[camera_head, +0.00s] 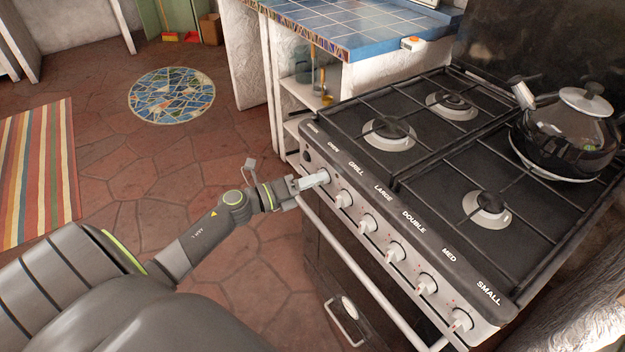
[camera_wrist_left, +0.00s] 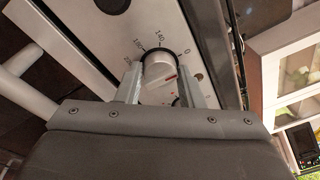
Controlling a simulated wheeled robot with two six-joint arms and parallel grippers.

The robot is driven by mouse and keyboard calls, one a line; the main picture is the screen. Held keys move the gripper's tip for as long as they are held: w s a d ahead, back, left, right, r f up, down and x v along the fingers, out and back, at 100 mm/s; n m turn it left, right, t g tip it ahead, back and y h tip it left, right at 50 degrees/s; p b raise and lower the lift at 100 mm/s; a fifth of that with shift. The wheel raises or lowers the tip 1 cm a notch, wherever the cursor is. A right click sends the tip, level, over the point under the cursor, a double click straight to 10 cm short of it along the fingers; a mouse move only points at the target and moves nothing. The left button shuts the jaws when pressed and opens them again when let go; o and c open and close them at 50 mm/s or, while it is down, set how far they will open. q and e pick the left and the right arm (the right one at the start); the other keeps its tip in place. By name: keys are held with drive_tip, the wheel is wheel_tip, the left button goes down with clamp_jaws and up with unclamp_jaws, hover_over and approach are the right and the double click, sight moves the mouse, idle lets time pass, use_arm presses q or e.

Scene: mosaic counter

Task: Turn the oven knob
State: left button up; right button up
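The oven knob (camera_wrist_left: 160,68) is a white round dial with a raised grip bar and a dark ring. Numbers including 0, 140 and 180 are printed around it. In the head view the knob (camera_head: 323,176) sits near the far left end of the stove's front panel, below the OVEN label, partly covered by my left gripper (camera_head: 308,183). In the left wrist view the two fingers of my left gripper (camera_wrist_left: 163,88) are apart, one on each side of the knob. Whether they touch it I cannot tell. My right gripper is not in view.
Several similar knobs (camera_head: 367,223) line the panel to the right. The oven door handle (camera_head: 365,275) runs below them. A blue tiled counter (camera_head: 350,28) with a small timer (camera_head: 412,43) lies beyond the stove.

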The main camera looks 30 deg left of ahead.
use_arm(q)
drive_tip(key=shift+c, duration=1.2)
